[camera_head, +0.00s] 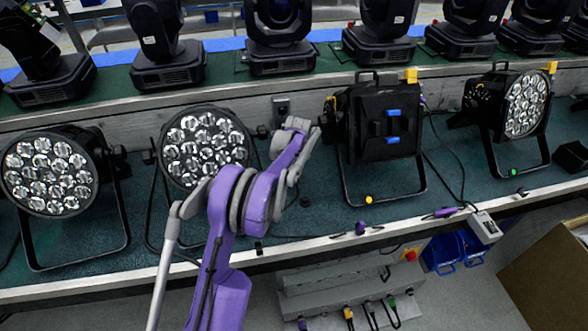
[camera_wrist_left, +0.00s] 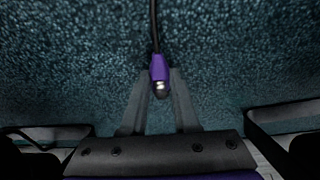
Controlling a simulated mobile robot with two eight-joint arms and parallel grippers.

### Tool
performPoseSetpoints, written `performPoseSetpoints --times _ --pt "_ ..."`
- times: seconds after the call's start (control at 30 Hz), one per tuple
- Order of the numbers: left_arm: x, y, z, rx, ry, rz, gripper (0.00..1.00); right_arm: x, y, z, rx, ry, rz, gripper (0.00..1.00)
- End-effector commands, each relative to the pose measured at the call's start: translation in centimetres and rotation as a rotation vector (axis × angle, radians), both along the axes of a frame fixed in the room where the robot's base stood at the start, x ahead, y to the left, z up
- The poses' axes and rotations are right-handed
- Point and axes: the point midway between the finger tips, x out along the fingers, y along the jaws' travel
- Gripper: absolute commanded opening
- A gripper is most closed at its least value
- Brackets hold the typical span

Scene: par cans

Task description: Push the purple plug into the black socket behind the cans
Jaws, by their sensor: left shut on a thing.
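In the left wrist view my left gripper (camera_wrist_left: 160,88) has its two grey fingers around a purple plug (camera_wrist_left: 159,68). The plug has a bright metal tip, and a dark cable runs from it toward the top. Green mat shows behind it. In the head view my purple left arm reaches up between two cans, its far end (camera_head: 298,132) near the back board; the fingertips and held plug cannot be made out there. A small grey box with a dark face (camera_head: 282,110), possibly the socket, is on that board. My right gripper is not in view.
A round-lensed can (camera_head: 205,140) stands left of my arm and a black can (camera_head: 385,125) right of it. Loose cables lie on the green bench (camera_head: 300,222). Other purple connectors (camera_head: 361,228) lie at the front edge. Moving-head lights (camera_head: 278,40) line the back.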

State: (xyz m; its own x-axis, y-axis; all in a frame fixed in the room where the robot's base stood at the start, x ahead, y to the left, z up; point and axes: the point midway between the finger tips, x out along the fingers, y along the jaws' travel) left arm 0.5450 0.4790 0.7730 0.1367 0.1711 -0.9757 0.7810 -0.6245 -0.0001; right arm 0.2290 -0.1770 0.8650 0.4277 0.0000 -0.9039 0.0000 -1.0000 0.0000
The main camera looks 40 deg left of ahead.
Motion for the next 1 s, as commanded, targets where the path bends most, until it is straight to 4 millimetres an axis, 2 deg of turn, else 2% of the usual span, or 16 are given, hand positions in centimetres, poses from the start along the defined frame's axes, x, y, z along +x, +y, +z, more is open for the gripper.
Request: performPoseSetpoints --times 0.33,0.83,1.0 --pt "0.0 0.0 0.4 0.000 0.000 0.000 0.00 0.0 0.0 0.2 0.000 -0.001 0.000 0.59" --pt "0.0 0.0 4.4 0.001 -0.001 0.000 0.00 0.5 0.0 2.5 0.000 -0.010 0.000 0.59" --pt "0.0 0.0 5.1 0.001 -0.001 0.000 0.00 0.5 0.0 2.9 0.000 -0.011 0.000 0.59"
